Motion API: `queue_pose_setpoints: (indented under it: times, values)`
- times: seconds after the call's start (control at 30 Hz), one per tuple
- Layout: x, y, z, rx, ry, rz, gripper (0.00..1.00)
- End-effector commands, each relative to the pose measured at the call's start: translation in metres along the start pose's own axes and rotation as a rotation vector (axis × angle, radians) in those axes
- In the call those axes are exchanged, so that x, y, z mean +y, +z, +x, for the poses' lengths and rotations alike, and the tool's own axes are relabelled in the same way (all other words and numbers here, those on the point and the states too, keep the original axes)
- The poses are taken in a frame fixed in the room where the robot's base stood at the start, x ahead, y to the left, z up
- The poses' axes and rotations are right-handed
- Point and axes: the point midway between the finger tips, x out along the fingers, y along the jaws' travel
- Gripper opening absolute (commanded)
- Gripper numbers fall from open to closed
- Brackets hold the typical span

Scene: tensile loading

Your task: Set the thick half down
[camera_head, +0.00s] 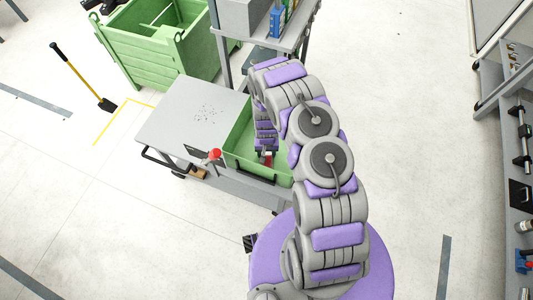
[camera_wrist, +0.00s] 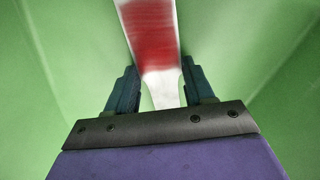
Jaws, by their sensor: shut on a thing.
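The thick half (camera_wrist: 152,40) is a flat metal piece with a red band and a bare silvery end. My gripper (camera_wrist: 155,88) is shut on its narrow silvery part, with a dark finger on each side. In the wrist view green walls surround it, so my gripper is inside the green bin (camera_head: 240,134). In the head view my gripper (camera_head: 265,156) shows low in that bin, with a bit of red beside it. The far end of the half runs out of the wrist view. I cannot tell whether the half touches the bin floor.
The green bin sits at the right end of a grey cart top (camera_head: 185,112). A red knob (camera_head: 215,154) stands at the cart's front edge near the bin. A large green crate (camera_head: 155,45) and a machine stand (camera_head: 275,40) are behind. Shelving (camera_head: 515,130) lines the right.

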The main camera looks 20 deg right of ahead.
Motion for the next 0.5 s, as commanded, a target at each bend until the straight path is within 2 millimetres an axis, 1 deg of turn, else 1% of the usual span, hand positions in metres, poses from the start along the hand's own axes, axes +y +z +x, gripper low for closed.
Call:
queue_pose_setpoints:
  times: [0.03, 0.33, 0.37, 0.5]
  values:
    - [0.0004, 0.0003, 0.0048, -0.001, -0.001, 0.0, 0.16]
    - [0.0001, -0.0003, 0.0052, 0.001, -0.001, 0.0, 0.16]
    - [0.0, -0.0002, 0.0055, 0.001, 0.0, 0.0, 0.54]
    - [-0.0001, -0.0002, 0.0047, 0.001, 0.0, 0.0, 0.67]
